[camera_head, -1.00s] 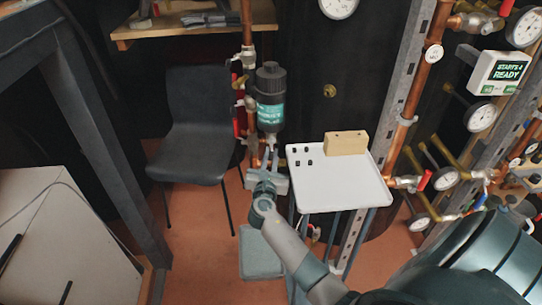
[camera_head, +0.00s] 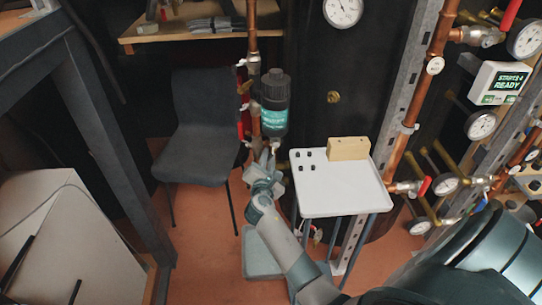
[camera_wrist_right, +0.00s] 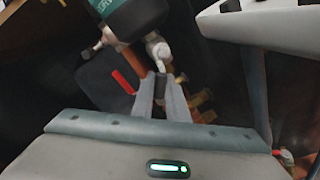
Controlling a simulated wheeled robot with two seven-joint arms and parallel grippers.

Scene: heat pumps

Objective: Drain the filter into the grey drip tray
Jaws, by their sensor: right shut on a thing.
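The filter (camera_head: 274,103) is a dark cylinder with a black cap and a teal label, upright on the copper pipework; its lower end also shows in the wrist view (camera_wrist_right: 135,15). A small metallic drain fitting (camera_wrist_right: 158,48) hangs beneath it. My right gripper (camera_head: 271,152) is just below the filter, tilted. In the wrist view its fingers (camera_wrist_right: 160,90) are shut on a small dark drain handle (camera_wrist_right: 160,86) under that fitting. The grey drip tray (camera_head: 262,264) lies on the floor below, partly hidden by my right arm. I see no water. My left gripper is not in view.
A white tray table (camera_head: 345,195) with a wooden block (camera_head: 348,149) and small black pieces stands right of the filter. A dark chair (camera_head: 198,135) is on the left. Red-handled valves, gauges (camera_head: 342,10) and copper pipes (camera_head: 412,100) surround the area.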

